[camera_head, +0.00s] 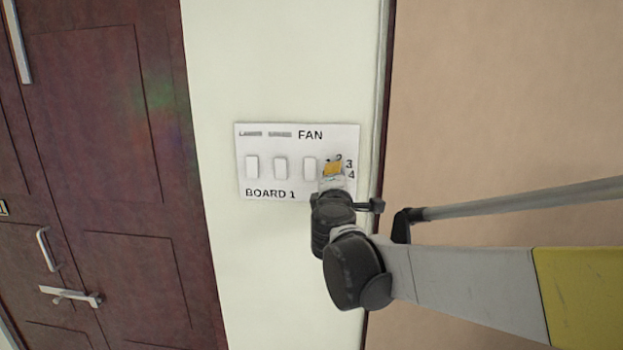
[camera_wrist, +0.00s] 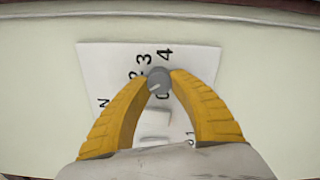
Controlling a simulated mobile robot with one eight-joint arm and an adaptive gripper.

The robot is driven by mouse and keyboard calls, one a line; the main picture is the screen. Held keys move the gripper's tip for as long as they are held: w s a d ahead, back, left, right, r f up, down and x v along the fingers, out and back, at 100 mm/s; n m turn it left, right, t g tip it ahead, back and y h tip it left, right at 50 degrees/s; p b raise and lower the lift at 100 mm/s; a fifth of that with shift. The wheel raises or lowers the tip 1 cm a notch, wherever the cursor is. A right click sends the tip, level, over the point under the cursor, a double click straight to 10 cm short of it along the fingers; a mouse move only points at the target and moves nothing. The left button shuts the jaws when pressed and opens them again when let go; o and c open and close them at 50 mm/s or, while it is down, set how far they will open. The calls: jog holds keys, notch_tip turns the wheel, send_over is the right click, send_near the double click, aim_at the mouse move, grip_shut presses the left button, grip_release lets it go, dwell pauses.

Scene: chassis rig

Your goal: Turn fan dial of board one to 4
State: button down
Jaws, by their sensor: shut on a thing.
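The fan dial (camera_wrist: 158,84) is a small round grey knob on the white panel marked BOARD 1 (camera_head: 270,194). It shows in the wrist view with a pale mark on its face, toward the lower left side. Printed numbers 2, 3 and 4 stand around it, and other characters are partly hidden by my fingers. My gripper (camera_wrist: 160,78) has its two yellow fingers closed on the dial, one on each side. In the head view my gripper (camera_head: 333,169) covers the dial at the panel's right end.
Several white switches (camera_head: 281,168) sit left of the dial on the same panel. A dark red door (camera_head: 100,130) with metal handles is at the left. A dark vertical trim edge (camera_head: 384,100) runs just right of the panel, beside a tan wall (camera_head: 500,100).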

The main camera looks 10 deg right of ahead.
jog(key=m, duration=0.7)
jog(key=shift+r+b, duration=0.15)
jog(key=shift+b, duration=0.2)
jog(key=m, duration=0.6)
jog(key=shift+d+r+m, duration=0.1)
jog(key=shift+m, duration=0.3)
jog(key=m, duration=0.7)
jog(key=shift+d+b, duration=0.1)
jog(key=shift+b, duration=0.25)
jog(key=m, duration=0.6)
jog(key=shift+d, duration=0.1)
jog(key=c, duration=1.2)
grip_release()
jog(key=shift+o, duration=0.2)
jog(key=shift+s, duration=0.1)
